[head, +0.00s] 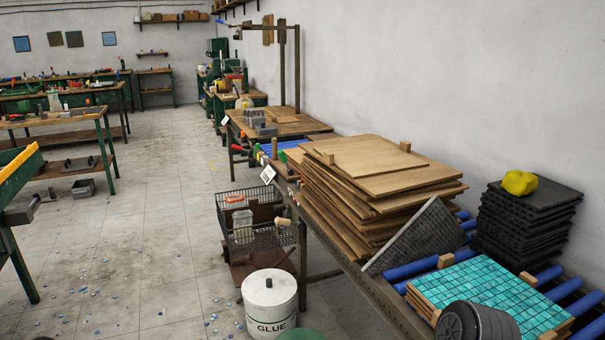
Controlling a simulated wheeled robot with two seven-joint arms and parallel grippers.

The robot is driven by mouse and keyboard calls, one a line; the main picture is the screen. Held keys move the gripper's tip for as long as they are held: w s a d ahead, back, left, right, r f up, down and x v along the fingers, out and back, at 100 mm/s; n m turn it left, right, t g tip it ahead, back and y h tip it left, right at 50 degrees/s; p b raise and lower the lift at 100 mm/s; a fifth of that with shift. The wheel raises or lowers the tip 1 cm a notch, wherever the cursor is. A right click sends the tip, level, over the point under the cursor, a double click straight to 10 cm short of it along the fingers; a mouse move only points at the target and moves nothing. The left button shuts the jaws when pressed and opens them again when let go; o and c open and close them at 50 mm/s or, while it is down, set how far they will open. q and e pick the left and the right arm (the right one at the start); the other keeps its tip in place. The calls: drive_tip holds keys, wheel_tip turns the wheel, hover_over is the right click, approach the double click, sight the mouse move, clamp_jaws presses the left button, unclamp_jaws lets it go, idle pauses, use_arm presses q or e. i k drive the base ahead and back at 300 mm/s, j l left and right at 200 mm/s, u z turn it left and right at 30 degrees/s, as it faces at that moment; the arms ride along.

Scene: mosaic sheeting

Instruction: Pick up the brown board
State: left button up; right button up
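Several brown boards lie in an uneven stack on the bench, right of the picture's middle. The lower boards fan out toward the front left. I cannot tell which single board the task means. Neither of my grippers shows in the head view.
A grey mesh sheet (428,234) leans against the stack's front. Turquoise mosaic sheets (485,290) lie on blue rollers (415,268). Black trays (525,215) with a yellow sponge (519,182) stand by the wall. A glue bucket (270,300) stands on the floor.

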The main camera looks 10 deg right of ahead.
sight(362, 159)
drive_tip(key=i+j+z, duration=0.15)
drive_tip(key=i+z, duration=0.35)
drive_tip(key=i+j+z, duration=0.3)
drive_tip(key=z, duration=0.2)
drive_tip(key=i+j+z, duration=0.65)
drive_tip(key=j+z, duration=0.35)
